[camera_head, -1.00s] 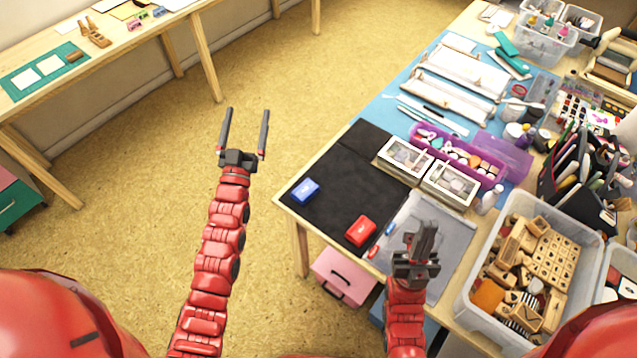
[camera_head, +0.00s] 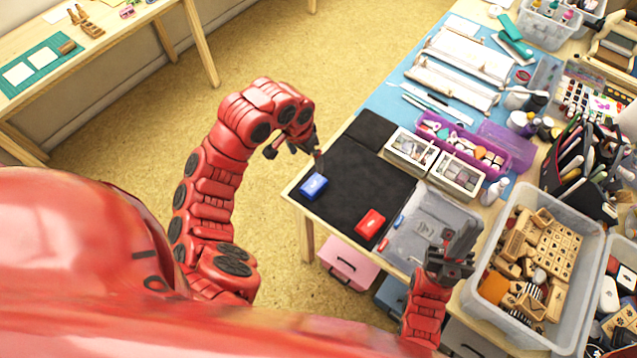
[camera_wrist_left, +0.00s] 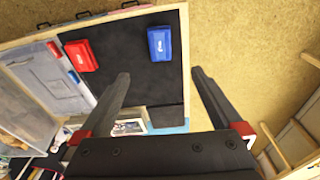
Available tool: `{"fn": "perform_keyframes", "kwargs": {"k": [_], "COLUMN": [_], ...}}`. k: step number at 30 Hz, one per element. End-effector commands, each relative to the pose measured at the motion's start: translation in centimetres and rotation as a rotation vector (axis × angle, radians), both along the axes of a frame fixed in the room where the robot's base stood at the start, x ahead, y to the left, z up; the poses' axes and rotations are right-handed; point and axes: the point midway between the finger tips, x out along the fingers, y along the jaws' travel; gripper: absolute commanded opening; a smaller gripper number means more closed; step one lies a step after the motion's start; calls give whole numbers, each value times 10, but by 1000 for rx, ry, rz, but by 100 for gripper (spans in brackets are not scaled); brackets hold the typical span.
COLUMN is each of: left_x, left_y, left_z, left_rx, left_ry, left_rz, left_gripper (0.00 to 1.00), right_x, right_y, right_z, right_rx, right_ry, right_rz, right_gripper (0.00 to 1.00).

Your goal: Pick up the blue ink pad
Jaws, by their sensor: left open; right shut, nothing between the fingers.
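The blue ink pad (camera_head: 313,186) lies on the black mat (camera_head: 350,205) near the table's left corner. The red ink pad (camera_head: 370,223) lies on the same mat, to the right and nearer. My left gripper (camera_head: 318,160) is just beyond the blue pad, at the table's left edge, partly hidden by its own wrist. In the left wrist view its fingers (camera_wrist_left: 162,78) are apart and empty, and the blue pad (camera_wrist_left: 159,44) shows ahead between and beyond the fingertips. My right gripper (camera_head: 470,232) is shut and empty over the grey tray area.
Two pale boxes (camera_head: 458,171) and a purple case (camera_head: 463,143) stand beyond the mat. A clear bin of wooden stamps (camera_head: 535,265) stands at the right. The mat around the blue pad is clear. Open floor lies left of the table.

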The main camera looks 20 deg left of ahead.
Motion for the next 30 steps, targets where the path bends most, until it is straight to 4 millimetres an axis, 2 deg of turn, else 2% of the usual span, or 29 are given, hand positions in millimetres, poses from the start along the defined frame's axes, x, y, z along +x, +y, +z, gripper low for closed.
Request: {"fn": "perform_keyframes", "kwargs": {"k": [13, 20, 24, 30], "left_x": [12, 16, 17, 22], "left_y": [-7, -8, -9, -9], "left_z": [-100, -117, -123, -147], "left_rx": [-6, -3, -3, -1], "left_ry": [2, -2, 1, 4], "left_rz": [1, 0, 0, 2], "left_gripper": [100, 100, 100, 100], "right_x": [0, 0, 0, 0], "right_y": [0, 0, 0, 0], "right_z": [-42, -42, -34, -19], "right_rx": [0, 0, 0, 0], "right_ry": [0, 0, 0, 0], "right_rz": [0, 0, 0, 0], "right_gripper": [0, 0, 0, 0]}}
